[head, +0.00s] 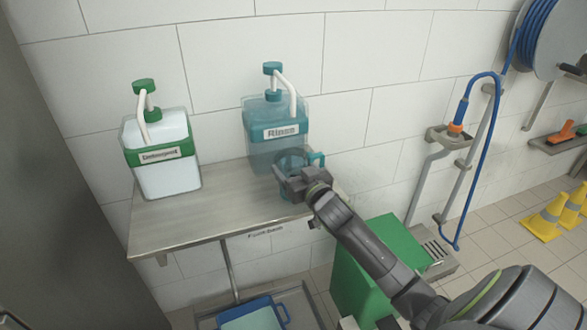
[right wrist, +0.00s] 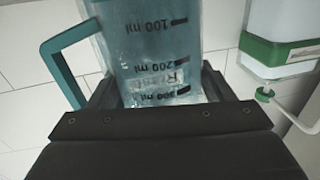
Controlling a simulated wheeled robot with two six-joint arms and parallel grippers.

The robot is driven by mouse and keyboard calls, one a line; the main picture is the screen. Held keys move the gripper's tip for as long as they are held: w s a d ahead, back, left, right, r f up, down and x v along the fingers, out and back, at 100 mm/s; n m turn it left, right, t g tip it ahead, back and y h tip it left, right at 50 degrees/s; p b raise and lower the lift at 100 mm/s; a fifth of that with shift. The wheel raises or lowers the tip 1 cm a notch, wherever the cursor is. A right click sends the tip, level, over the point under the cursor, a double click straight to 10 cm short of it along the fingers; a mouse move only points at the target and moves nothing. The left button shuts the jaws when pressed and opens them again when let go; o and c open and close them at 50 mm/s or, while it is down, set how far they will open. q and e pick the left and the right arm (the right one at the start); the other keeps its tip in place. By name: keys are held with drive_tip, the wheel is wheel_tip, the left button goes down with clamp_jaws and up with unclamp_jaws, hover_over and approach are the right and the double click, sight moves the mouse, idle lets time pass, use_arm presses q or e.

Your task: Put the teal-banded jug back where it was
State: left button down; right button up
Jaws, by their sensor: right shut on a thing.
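The jug (right wrist: 155,60) is clear, with dark measuring marks and a teal handle (right wrist: 68,55). My right gripper (head: 287,180) is shut on it, with a jaw on either side of its body in the right wrist view. The gripper hides most of the jug, at the right part of the steel shelf (head: 165,228). I cannot tell whether the jug touches the shelf.
A green-banded detergent dispenser (head: 160,182) stands at the shelf's left. The shelf between the dispensers and along its front is clear. A green box (head: 370,265) stands below, right of the shelf. A blue tub (head: 283,316) sits lower down. A tiled wall is behind.

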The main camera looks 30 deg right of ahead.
drive_tip(key=o, duration=1.1)
drive_tip(key=shift+c, duration=0.2)
drive_tip(key=s+a, duration=0.1)
drive_tip(key=s, duration=1.1)
drive_tip(key=shift+r, duration=0.1)
